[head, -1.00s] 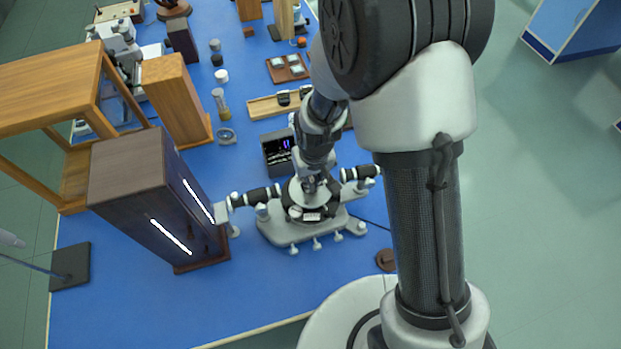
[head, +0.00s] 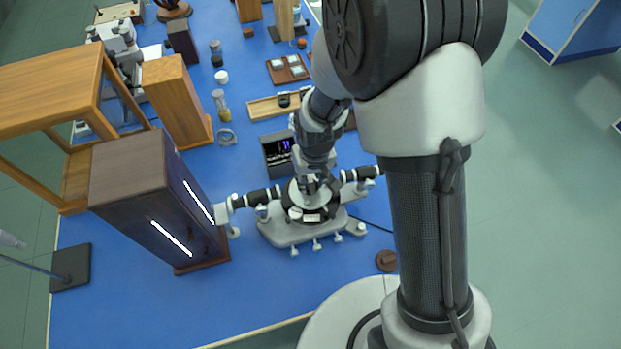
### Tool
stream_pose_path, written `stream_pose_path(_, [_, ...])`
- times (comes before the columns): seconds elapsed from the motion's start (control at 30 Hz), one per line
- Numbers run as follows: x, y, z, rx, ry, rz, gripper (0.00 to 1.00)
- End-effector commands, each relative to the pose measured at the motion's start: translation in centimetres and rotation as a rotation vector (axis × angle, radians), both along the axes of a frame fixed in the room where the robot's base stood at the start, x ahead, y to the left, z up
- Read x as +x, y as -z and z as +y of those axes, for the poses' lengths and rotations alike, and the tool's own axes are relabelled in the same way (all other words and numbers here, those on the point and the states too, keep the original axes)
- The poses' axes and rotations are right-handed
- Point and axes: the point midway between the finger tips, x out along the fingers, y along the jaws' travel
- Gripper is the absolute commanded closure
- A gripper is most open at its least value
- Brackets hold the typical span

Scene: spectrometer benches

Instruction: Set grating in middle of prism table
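The spectrometer (head: 287,233) stands on the blue bench, with a dark tube on either side of its round centre. My gripper (head: 311,186) points down over this centre, where the prism table is. The gripper and wrist cover part of the centre, and the fingertips are too small to tell whether they are open or shut. I cannot make out the grating; it may be hidden by the gripper. A small pale plate with dark marks (head: 312,217) shows just in front of the gripper, low on the instrument.
A dark lamp housing (head: 140,205) with two bright slits stands left of the spectrometer. Behind are a black box (head: 277,148), a wooden tray (head: 265,107) and a wooden block (head: 176,100). The bench front (head: 290,285) is clear, except for a brown disc (head: 386,261) at right.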

Motion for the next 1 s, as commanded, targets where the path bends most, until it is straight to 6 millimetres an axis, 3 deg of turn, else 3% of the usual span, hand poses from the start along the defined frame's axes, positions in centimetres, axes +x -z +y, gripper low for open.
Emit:
stream_pose_path(0.2, [-0.6,-5.1,-0.2,0.001,0.000,-0.005,0.69])
stream_pose_path(0.4, [-1.2,-8.8,-0.4,0.001,0.000,-0.003,0.69])
stream_pose_path(0.87, [-1.7,-11.9,-1.0,0.003,0.011,-0.012,0.69])
stream_pose_path(1.0, [-3.1,-16.6,-3.2,0.015,0.053,-0.055,0.69])
